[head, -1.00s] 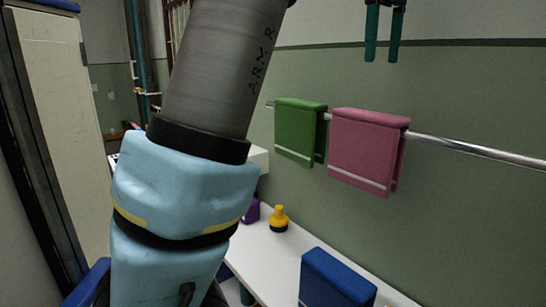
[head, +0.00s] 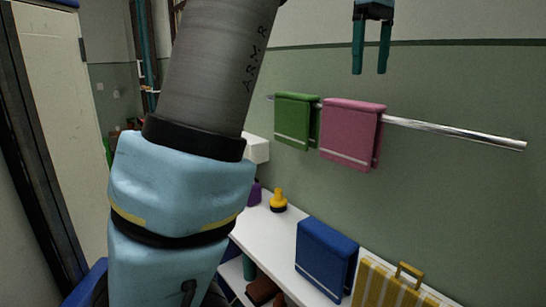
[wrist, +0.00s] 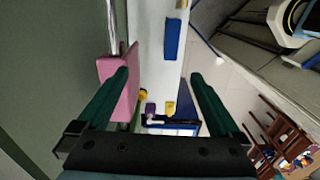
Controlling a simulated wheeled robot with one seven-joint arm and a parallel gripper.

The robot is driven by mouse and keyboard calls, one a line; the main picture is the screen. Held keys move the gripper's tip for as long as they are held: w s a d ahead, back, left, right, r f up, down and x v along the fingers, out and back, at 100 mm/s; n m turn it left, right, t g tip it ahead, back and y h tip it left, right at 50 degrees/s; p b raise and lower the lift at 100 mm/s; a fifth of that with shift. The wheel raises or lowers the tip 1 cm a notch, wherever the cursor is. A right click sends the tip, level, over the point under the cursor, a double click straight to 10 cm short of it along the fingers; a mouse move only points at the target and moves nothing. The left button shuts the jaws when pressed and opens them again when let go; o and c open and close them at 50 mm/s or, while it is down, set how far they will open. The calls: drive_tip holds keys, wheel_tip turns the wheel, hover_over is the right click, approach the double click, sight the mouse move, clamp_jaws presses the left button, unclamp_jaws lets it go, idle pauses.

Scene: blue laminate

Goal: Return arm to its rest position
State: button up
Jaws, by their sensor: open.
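My gripper (head: 371,72) hangs at the top right of the head view, pointing down with its two teal fingers apart and nothing between them. It is above and in front of the wall rail, apart from the towels. In the wrist view my gripper (wrist: 160,88) also shows its two fingers spread wide and empty. My blue and grey arm fills the left middle of the head view and hides part of the room behind it.
A metal rail (head: 455,131) on the green wall carries a green towel (head: 291,118) and a pink towel (head: 346,134). Below, a white shelf (head: 265,225) bears a yellow-topped bottle (head: 278,200), a blue towel (head: 326,257) and a yellow striped item (head: 385,287). A pale door (head: 65,130) stands left.

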drive_tip(key=w+a+f+m+b, duration=0.25)
drive_tip(key=a+f, duration=0.45)
drive_tip(key=f, duration=0.5)
drive_tip(key=w+a+f+m+b, duration=0.1)
drive_tip(key=a+f+b, duration=0.2)
drive_tip(key=a+f, duration=0.7)
drive_tip(key=s+a+f+m+b, duration=0.1)
drive_tip(key=s+a+f, duration=0.2)
drive_tip(key=f, duration=0.4)
drive_tip(key=s+a+f+m+t+b, duration=0.1)
drive_tip(key=s+a+f+m, duration=0.1)
drive_tip(key=s+f, duration=0.3)
drive_tip(key=s+a+f+m+b, duration=0.1)
drive_tip(key=s+a+f, duration=0.3)
drive_tip(key=f, duration=0.5)
drive_tip(key=shift+a+m+t+b, duration=0.3)
drive_tip(key=shift+a+m+b, duration=0.05)
drive_tip(key=shift+m, duration=0.2)
